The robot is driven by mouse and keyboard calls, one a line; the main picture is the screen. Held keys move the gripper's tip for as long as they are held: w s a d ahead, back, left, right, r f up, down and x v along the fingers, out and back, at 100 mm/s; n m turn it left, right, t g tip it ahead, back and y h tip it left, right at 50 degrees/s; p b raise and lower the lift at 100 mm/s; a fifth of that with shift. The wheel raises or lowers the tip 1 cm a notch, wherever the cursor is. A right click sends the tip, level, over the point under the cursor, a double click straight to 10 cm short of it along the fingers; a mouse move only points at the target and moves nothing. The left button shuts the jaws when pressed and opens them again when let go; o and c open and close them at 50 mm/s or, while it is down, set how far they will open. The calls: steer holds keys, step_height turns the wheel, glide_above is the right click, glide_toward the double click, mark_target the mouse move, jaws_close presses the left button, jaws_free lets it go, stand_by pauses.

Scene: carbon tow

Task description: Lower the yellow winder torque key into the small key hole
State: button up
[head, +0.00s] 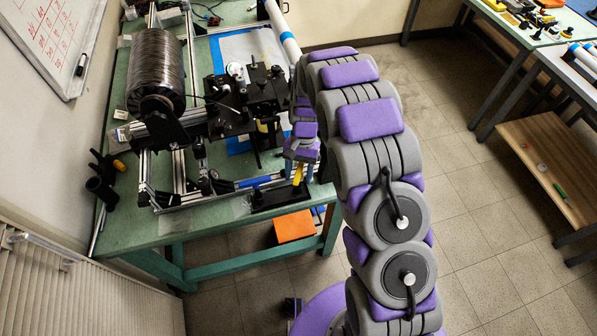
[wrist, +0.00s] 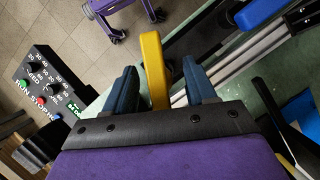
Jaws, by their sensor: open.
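The yellow winder torque key (wrist: 153,58) stands between the two blue-grey fingers of my gripper (wrist: 159,68) in the wrist view. The fingers are open; a gap shows between the key and the right finger, and the left finger is very near the key. In the head view the key (head: 298,175) shows below my gripper (head: 301,160) at the front right of the green bench (head: 228,212). The key's lower end is hard to make out, so I cannot tell whether it sits in a hole. I cannot make out the small key hole.
A black control box (wrist: 48,88) with dials and coloured buttons lies left of the gripper in the wrist view. The winding machine (head: 255,95) and a dark spool (head: 156,70) fill the bench to the left. An orange box (head: 294,226) is below the bench edge.

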steer(key=p+v, duration=0.2)
steer(key=v, duration=1.5)
steer(key=shift+w+r, duration=0.1)
steer(key=s+d+r+n+t, duration=0.1)
steer(key=s+d+r, duration=0.3)
steer(key=s+r, duration=0.3)
steer(key=s+d+r, duration=0.4)
steer(key=s+r, duration=0.1)
steer(key=s, duration=0.4)
steer(key=s+d+f+n, duration=0.1)
steer(key=s+d, duration=0.1)
steer(key=s, duration=0.9)
steer(key=s+d+t+h, duration=0.1)
steer(key=s+d, duration=0.1)
steer(key=s, duration=0.9)
steer(key=shift+s+d+f+n+t, duration=0.25)
steer(key=shift+s+f+n+t, duration=0.05)
steer(key=shift+s+f+n, duration=0.1)
